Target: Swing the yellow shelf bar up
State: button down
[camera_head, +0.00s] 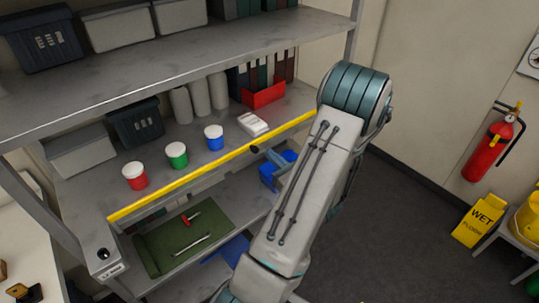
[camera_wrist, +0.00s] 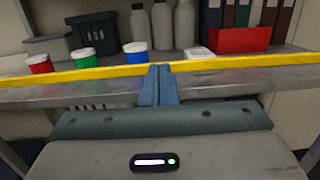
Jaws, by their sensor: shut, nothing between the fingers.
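The yellow shelf bar (camera_head: 190,177) runs along the front of the middle shelf, from the left post to near the right side. It also crosses the wrist view (camera_wrist: 80,76) from side to side. My gripper (camera_wrist: 160,70) is shut and empty. Its blue-grey fingers overlap the bar in the wrist view and hide a short stretch of it. I cannot tell whether they touch it. In the head view my arm covers the area right of the knob.
Red (camera_head: 135,176), green (camera_head: 177,155) and blue (camera_head: 214,138) tubs with white lids stand behind the bar. A white packet (camera_head: 253,124) and a red tray (camera_head: 264,95) are further right. A green mat (camera_head: 155,252) lies on the shelf below. A wet-floor sign (camera_head: 474,222) stands at right.

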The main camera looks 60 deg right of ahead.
jog(key=s+a+r+b, duration=0.1)
jog(key=s+a+r, duration=0.1)
jog(key=s+r, duration=0.3)
jog(key=shift+s+r, duration=0.25)
jog(key=shift+r, duration=0.4)
jog(key=w+a+r+n+g+y, duration=0.1)
jog(key=w+a+n+g+y, duration=0.2)
jog(key=w+a+n+y, duration=0.55)
jog(key=w+a+r+n+g+y, duration=0.1)
jog(key=w+a+n+g+y, duration=0.4)
jog(key=a, duration=0.6)
jog(key=s+a+r+n+g+h, duration=0.1)
jog(key=s+a+n+g+h, duration=0.1)
jog(key=a+n, duration=0.7)
jog(key=s+a+r+n+g+h, duration=0.2)
jog(key=a+n, duration=0.7)
jog(key=n, duration=0.8)
jog(key=shift+s+a+g+h, duration=0.2)
jog(key=shift+s+g+h, duration=0.3)
jog(key=shift+g+h, duration=1)
jog(key=shift+r+t+h, duration=0.1)
jog(key=shift+t+h, duration=0.15)
jog(key=shift+t, duration=0.05)
